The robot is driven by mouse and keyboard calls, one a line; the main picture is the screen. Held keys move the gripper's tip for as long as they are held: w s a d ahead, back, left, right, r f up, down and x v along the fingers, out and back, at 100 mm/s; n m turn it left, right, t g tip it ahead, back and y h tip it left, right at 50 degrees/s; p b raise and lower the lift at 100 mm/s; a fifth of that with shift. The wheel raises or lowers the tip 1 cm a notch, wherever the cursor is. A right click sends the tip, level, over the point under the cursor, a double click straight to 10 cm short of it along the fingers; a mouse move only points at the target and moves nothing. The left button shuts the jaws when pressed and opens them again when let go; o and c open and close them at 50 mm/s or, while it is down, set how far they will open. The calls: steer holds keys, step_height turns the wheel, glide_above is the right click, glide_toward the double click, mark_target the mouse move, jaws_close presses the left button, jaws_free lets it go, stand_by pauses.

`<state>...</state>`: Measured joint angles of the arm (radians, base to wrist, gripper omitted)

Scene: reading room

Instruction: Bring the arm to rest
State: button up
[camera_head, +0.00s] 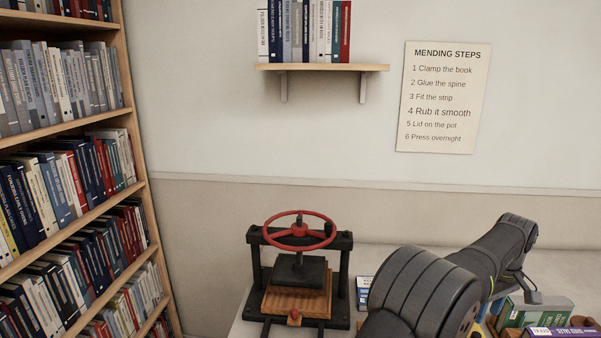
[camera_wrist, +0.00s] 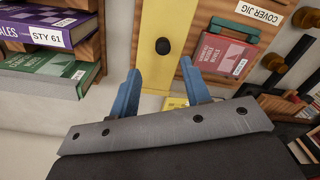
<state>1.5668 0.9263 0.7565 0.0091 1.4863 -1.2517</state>
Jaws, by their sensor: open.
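My gripper (camera_wrist: 161,88) shows in the wrist view with its two blue fingers spread apart and nothing between them. Beyond the fingertips is a yellow panel (camera_wrist: 165,20) with a dark round knob. In the head view my dark arm stretches over the right part of the table, and its gripper end is hidden.
A black book press (camera_head: 342,285) with a red wheel stands left of my arm. Purple (camera_wrist: 55,28) and green (camera_wrist: 50,68) books lie left in the wrist view. A red book (camera_wrist: 228,52) sits by the "COVER JIG" label (camera_wrist: 259,13). A bookcase (camera_head: 137,150) stands left.

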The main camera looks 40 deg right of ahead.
mark_target(478, 334)
step_height(478, 334, down, 7)
steer(key=shift+w+a+f, duration=0.1)
steer(key=shift+a+f, duration=0.05)
steer(key=shift+o, duration=0.5)
stand_by(1.2)
